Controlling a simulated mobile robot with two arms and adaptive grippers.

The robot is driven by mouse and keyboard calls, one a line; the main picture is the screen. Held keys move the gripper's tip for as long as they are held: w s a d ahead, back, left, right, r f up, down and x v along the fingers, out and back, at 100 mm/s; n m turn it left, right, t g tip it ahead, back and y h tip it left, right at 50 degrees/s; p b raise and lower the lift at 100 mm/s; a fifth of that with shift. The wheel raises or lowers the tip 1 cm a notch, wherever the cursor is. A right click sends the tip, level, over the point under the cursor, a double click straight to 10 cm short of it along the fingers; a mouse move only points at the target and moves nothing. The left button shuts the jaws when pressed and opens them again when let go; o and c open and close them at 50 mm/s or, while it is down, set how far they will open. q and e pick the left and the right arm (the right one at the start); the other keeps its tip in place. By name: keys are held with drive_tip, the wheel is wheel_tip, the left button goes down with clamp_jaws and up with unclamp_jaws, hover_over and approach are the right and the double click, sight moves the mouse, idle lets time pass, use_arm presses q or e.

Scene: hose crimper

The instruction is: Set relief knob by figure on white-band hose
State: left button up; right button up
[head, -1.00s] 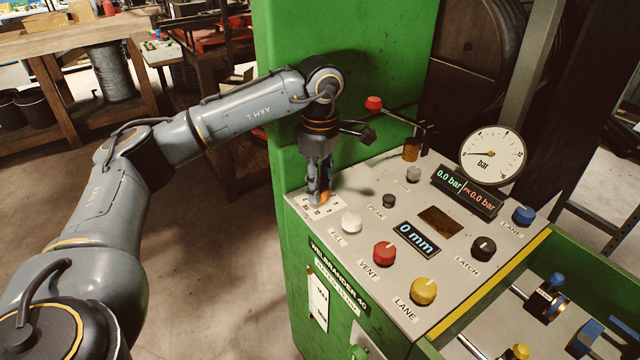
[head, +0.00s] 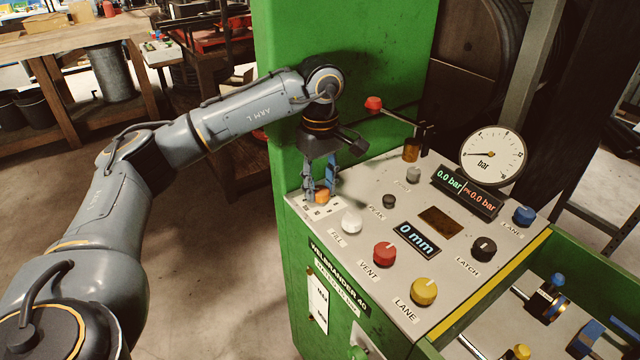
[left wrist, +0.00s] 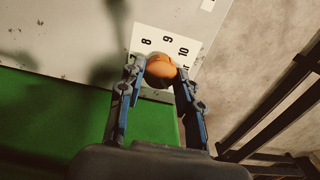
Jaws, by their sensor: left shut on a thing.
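The orange relief knob (head: 322,196) sits on a white scale plate (head: 318,211) at the left corner of the machine's sloping panel. My left gripper (head: 320,190) points down over it with its fingers on either side. In the left wrist view the gripper (left wrist: 158,78) is shut on the knob (left wrist: 160,66), and the scale (left wrist: 150,32) shows the figures 8, 9 and 10. The knob's pointer mark cannot be made out. The gauge (head: 492,155) has its needle at the low left, and the bar display (head: 465,191) reads 0.0. I cannot make out a white-band hose. My right gripper is not in view.
Close by on the panel are a white button (head: 351,222), a red vent knob (head: 385,254) and a yellow lane knob (head: 424,291). A red-ended lever (head: 374,103) stands behind. The green cabinet wall (head: 350,60) rises behind my gripper.

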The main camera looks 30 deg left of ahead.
sight(320, 189)
use_arm(q)
drive_tip(key=o, duration=1.2)
drive_tip(key=shift+c, duration=0.2)
drive_tip(key=shift+r, duration=0.1)
wheel_tip(320, 189, up, 12)
